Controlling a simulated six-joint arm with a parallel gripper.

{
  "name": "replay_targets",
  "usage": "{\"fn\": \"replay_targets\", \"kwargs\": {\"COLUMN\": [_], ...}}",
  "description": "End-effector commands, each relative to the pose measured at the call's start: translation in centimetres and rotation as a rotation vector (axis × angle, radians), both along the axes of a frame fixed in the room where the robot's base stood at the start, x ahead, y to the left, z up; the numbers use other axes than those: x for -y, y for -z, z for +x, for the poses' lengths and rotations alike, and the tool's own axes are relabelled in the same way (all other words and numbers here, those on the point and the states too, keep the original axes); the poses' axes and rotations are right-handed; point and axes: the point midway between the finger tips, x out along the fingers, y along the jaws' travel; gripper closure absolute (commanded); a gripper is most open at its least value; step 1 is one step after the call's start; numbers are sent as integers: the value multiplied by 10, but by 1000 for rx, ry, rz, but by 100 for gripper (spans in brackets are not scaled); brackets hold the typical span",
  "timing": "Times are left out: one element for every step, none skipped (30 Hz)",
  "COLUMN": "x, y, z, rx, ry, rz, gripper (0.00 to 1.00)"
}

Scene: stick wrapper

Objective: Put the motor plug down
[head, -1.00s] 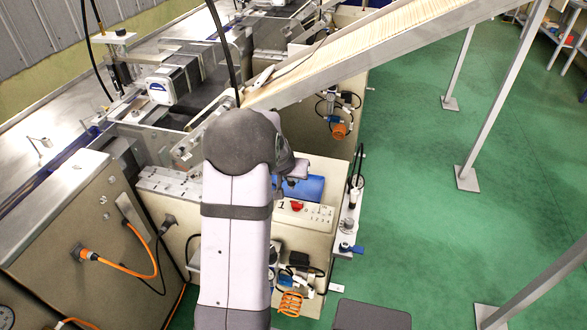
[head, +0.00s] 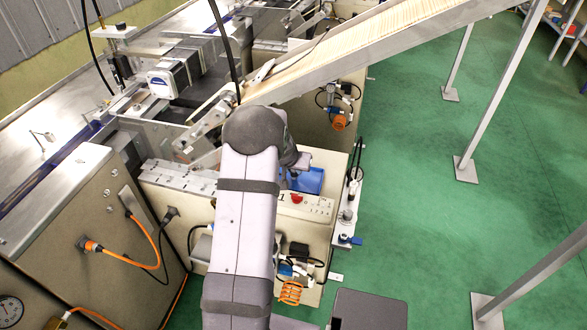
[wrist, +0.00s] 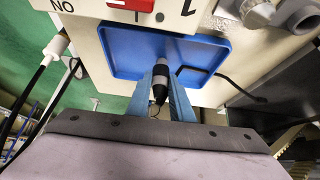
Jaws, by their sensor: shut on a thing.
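The motor plug (wrist: 159,82), dark with a pale grey band, is between the two blue-grey fingers of my gripper (wrist: 163,90) in the wrist view. The fingers are shut on it. Behind it is a blue tray (wrist: 118,40) on the cream machine top; I cannot tell whether the plug touches it. In the head view the blue tray (head: 310,182) shows partly, just right of my arm. My gripper (head: 301,160) is mostly hidden there behind my arm, and the plug cannot be made out.
A red switch (head: 296,198) and a numbered socket strip (head: 318,208) are just in front of the tray. A sloping chute of sticks (head: 350,45) rises to the right behind my arm. Green floor (head: 420,190) lies open on the right.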

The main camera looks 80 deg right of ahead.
Motion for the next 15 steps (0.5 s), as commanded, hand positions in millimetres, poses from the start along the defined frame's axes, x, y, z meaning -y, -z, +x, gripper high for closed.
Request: {"fn": "replay_targets", "kwargs": {"x": [0, 0, 0, 0, 0, 0, 0, 0, 0, 0, 0, 0, 0, 0, 0], "y": [-1, -1, -1, -1, -1, 0, 0, 1, 2, 3, 4, 3, 2, 2, 2], "z": [0, 0, 0, 0, 0, 0, 0, 0, 0, 0, 0, 0, 0, 0, 0], "rx": [0, 0, 0, 0, 0, 0, 0, 1, 1, 1, 1, 1, 1, 1, 1], "ry": [0, 0, 0, 0, 0, 0, 0, 1, 1, 1, 1, 1, 1, 1, 1], "rz": [-1, -1, -1, -1, -1, -1, -1, -1, -1, -1, -1, 0, 0, 0, 0], "gripper": [100, 100, 100, 100, 100, 100, 100, 100, 100, 100, 100, 73, 66, 61, 61]}}
